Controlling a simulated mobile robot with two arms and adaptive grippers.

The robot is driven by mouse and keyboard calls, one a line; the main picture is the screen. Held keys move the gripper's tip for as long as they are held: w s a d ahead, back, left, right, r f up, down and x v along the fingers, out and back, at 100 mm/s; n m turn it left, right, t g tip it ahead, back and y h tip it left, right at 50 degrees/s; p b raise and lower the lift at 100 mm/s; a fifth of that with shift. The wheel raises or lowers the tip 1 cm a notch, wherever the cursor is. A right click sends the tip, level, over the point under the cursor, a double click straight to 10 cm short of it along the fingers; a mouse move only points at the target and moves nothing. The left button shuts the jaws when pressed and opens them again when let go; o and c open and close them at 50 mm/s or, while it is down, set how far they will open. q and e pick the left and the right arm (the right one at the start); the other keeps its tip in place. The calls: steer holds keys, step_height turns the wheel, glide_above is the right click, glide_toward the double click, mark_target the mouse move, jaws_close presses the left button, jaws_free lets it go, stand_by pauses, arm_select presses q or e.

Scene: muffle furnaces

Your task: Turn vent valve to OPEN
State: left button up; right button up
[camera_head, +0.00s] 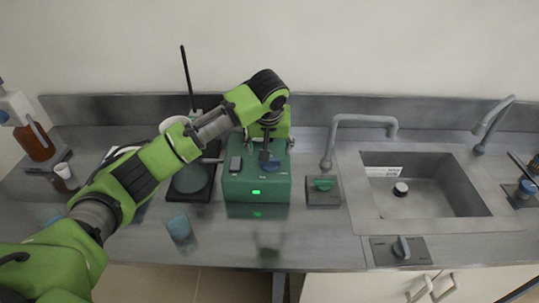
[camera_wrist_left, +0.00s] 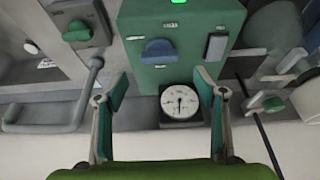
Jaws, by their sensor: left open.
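The green box (camera_head: 256,188) stands on the counter under my left gripper. On its face is a blue knob (camera_wrist_left: 158,50) with small labels that I cannot read; the knob also shows in the head view (camera_head: 269,163). I cannot tell from the labels whether this knob is the vent valve. My left gripper (camera_wrist_left: 161,84) is open and empty, its two fingers spread apart around the line to the blue knob and not touching it. In the head view the gripper (camera_head: 268,138) is over the back of the box, partly hidden by my arm.
A round gauge (camera_wrist_left: 180,103) sits behind the box. A dark switch (camera_wrist_left: 215,47) is beside the knob. A grey plate with a green knob (camera_head: 324,184) stands right of the box, near a faucet (camera_head: 345,121) and sink (camera_head: 425,200). A blue cup (camera_head: 179,228) stands front left.

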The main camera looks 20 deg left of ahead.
mark_target(270, 163)
arm_select(q)
steer(key=p+x, duration=0.1)
steer(key=x, duration=0.6)
steer(key=c, duration=1.1)
